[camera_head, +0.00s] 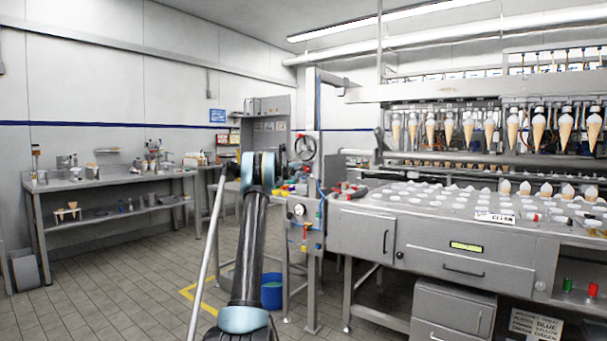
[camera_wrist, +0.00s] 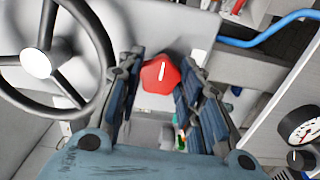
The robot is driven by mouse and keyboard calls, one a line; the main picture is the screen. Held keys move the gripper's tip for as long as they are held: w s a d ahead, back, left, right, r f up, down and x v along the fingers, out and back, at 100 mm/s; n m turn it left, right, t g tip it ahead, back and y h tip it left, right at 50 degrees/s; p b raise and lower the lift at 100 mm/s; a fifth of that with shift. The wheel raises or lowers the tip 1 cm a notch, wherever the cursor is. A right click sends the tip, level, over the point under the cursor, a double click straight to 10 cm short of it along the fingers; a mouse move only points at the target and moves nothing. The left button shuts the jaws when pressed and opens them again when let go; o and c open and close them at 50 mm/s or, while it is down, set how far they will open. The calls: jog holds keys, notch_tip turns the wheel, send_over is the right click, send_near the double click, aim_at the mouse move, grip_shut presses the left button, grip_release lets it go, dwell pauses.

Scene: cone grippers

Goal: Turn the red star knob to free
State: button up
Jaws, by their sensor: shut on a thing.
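The red star knob (camera_wrist: 152,80) shows in the middle of the wrist view, with a white pointer line on its face. The line runs nearly up and down in that picture, its top tilted slightly right. My gripper (camera_wrist: 160,68) has one dark blue finger on each side of the knob and is shut on it. Parts of the knob's sides are hidden by the fingers. In the head view my arm covers the gripper, and I cannot make out the knob clearly there. No label reading free is legible.
A handwheel (camera_wrist: 37,62) stands close left of my gripper in the wrist view; it also shows in the head view (camera_head: 305,147). A gauge (camera_wrist: 303,125) and a blue hose (camera_wrist: 262,41) lie to the right. A blue bucket (camera_head: 271,291) stands on the floor.

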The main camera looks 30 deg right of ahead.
jog(key=shift+w+a+f+n, duration=0.1)
jog(key=shift+w+a+n, duration=0.1)
jog(key=shift+n, duration=0.2)
jog(key=o, duration=1.1)
jog(key=shift+c, duration=0.2)
jog(key=shift+d, duration=0.1)
jog(key=shift+s, duration=0.1)
jog(key=shift+m, duration=0.3)
